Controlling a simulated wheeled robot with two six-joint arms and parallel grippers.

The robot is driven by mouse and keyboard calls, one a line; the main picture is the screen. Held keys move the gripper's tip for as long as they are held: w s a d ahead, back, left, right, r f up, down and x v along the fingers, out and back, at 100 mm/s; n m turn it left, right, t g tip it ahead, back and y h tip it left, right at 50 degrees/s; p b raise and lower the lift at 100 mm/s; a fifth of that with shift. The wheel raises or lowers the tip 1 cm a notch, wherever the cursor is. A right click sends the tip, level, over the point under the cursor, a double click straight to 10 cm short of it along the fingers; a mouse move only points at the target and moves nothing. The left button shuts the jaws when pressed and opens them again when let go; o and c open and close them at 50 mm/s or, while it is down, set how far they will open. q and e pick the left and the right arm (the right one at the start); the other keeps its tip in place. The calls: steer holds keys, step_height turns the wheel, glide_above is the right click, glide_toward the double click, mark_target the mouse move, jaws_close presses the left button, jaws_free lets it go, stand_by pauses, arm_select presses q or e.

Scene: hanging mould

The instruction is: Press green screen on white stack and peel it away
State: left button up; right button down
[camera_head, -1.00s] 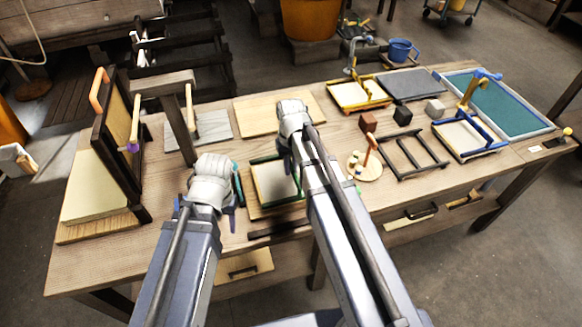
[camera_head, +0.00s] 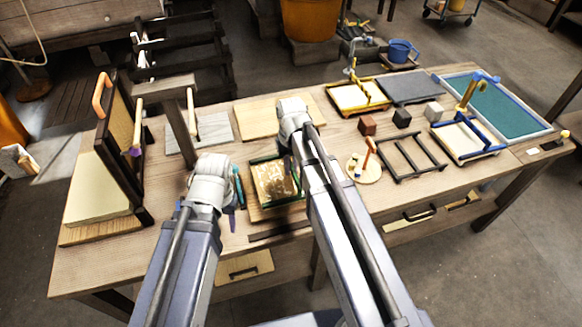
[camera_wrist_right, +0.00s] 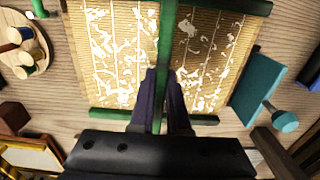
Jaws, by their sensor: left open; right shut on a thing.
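The green screen (camera_head: 275,182) lies on or just above a wooden board (camera_head: 262,212) at the front middle of the table; I cannot tell if it touches. In the right wrist view its brown mesh (camera_wrist_right: 125,40) carries ragged white patches. My right gripper (camera_wrist_right: 162,88) is shut on the screen's green middle bar (camera_wrist_right: 167,35). In the head view its fingers are hidden behind my wrist. The white stack is not seen beneath the screen. My left gripper (camera_head: 208,205) is open and empty, left of the screen, with its fingers mostly hidden by my wrist.
A teal tool (camera_head: 238,187) lies between my left gripper and the screen. A dark hinged frame (camera_head: 120,140) with a cream slab (camera_head: 95,190) stands at left. A round tray (camera_head: 364,170) and dark frame (camera_head: 412,155) lie to the right. A pale board (camera_head: 255,115) is behind.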

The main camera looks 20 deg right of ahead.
steer(key=shift+r+p, duration=0.4)
steer(key=shift+r, duration=0.1)
step_height(320, 180, up, 7)
steer(key=p, duration=0.6)
steer(key=shift+p, duration=0.4)
